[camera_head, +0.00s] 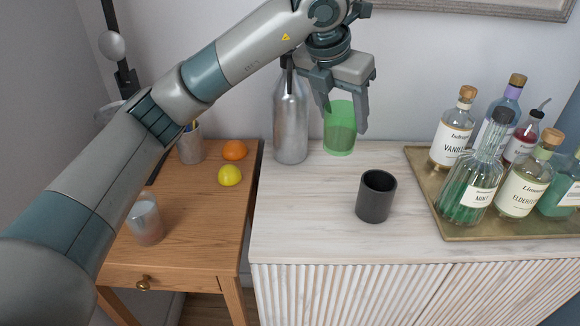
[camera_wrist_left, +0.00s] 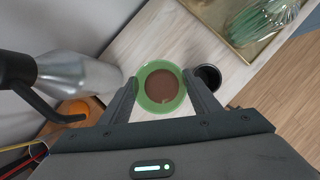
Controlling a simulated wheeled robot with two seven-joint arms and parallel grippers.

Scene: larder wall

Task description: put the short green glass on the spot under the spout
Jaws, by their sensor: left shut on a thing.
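The short green glass (camera_head: 340,140) is see-through and upright over the back of the pale counter. It shows from above in the left wrist view (camera_wrist_left: 162,105), with a brown disc inside its rim; I cannot tell whether this is its contents or something beneath. My left gripper (camera_head: 344,123) is shut on the glass, one finger on each side. I cannot tell whether its base touches the counter. A silver bottle (camera_head: 290,125) with a black top stands just left of it. In the left wrist view a black curved spout (camera_wrist_left: 42,108) shows by the bottle. No marked spot is clearly visible.
A dark cup (camera_head: 376,197) stands in front of the glass. A gold tray (camera_head: 448,226) with several bottles is at the right. The wooden side table (camera_head: 205,225) holds an orange (camera_head: 234,150), a lemon (camera_head: 230,176) and a clear tumbler (camera_head: 145,222). The counter's front left is clear.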

